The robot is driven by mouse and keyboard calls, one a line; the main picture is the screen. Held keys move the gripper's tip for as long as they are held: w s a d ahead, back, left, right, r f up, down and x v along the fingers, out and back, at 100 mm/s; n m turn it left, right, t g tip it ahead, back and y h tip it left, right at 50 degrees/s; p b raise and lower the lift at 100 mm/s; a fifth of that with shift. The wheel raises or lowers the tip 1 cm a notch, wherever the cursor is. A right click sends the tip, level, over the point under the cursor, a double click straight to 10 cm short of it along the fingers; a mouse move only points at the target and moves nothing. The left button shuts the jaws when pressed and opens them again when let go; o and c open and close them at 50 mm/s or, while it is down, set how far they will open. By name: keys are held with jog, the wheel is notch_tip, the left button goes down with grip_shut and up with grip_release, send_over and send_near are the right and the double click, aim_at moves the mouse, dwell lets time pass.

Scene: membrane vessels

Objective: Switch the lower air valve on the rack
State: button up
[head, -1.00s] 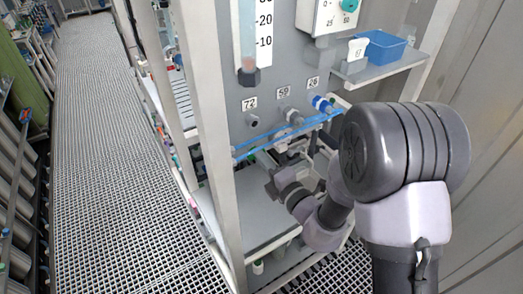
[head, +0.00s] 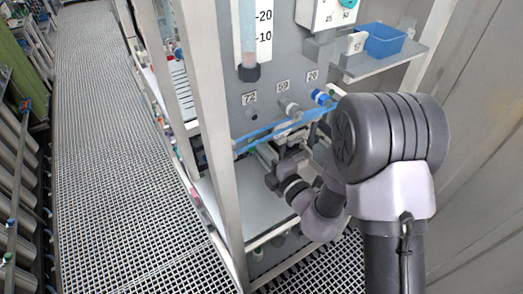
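The rack (head: 212,150) stands in the middle of the head view, with a grey panel (head: 270,130) on it. Small fittings sit on the panel under labels 72, 59 and one that reads about 26: a grey one (head: 251,128), a pale one (head: 291,109) and a blue one (head: 322,97). Blue tubing (head: 265,131) runs across below them. I cannot tell which part is the lower air valve; my arm may hide it. My gripper (head: 272,180) is in front of the rack, below the tubing, mostly masked by my wrist. Its fingers and any contact are unclear.
A blue bin (head: 383,42) sits on a side shelf (head: 385,66) at upper right. A flow tube with a scale (head: 250,40) is on the panel. A grey lower shelf (head: 235,205) is below my gripper. A clear grating walkway (head: 110,150) runs along the left.

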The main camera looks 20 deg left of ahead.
jog(key=o, duration=0.3)
jog(key=shift+o, duration=0.2)
